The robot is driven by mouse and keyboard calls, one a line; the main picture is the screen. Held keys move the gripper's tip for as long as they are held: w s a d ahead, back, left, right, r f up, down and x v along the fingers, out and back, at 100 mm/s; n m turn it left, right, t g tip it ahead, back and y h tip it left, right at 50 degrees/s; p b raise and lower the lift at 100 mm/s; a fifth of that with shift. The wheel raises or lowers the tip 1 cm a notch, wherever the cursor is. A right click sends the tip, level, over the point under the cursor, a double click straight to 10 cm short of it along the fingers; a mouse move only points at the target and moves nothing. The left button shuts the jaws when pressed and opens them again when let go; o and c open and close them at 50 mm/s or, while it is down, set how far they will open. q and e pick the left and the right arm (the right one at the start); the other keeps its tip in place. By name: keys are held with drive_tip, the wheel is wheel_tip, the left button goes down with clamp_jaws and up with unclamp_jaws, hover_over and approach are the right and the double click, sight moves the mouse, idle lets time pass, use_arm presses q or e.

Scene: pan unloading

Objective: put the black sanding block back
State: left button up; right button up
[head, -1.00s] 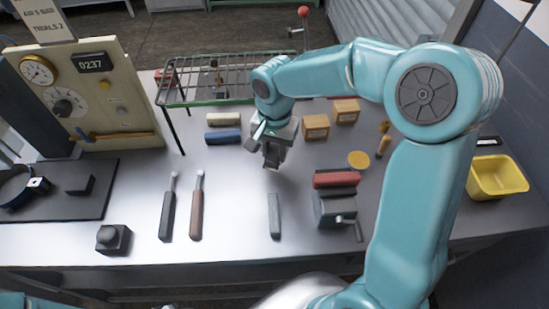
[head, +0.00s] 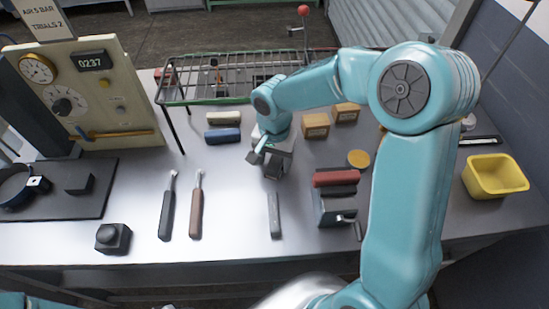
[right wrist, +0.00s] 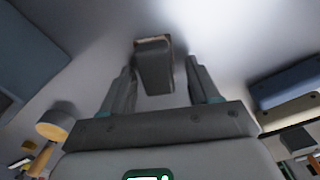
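In the right wrist view a dark grey to black block (right wrist: 154,68), which I take to be the black sanding block, shows between my right fingers, with a thin brown edge at its far end. My right gripper (right wrist: 162,72) has its fingers spread, with bright gaps beside the block, so it looks open. In the head view my right gripper (head: 268,170) is over the middle of the bench, and block and dark fingers are hard to tell apart. Whether the block touches the bench is unclear. My left gripper is out of view.
A cream block (head: 223,118) and a blue block (head: 222,136) lie left of the gripper. A red block (head: 335,178) is by a grey vise (head: 333,208). A grey bar (head: 274,215) lies in front. A wire rack (head: 200,95) stands behind. A yellow bin (head: 495,177) is at right.

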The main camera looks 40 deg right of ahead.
sight(276, 162)
drive_tip(key=shift+s+r+p, duration=0.1)
drive_tip(key=shift+r+p, duration=0.25)
wheel_tip(276, 162, up, 12)
drive_tip(key=shift+s+f, duration=0.15)
drive_tip(key=shift+f, duration=0.05)
idle(0.5)
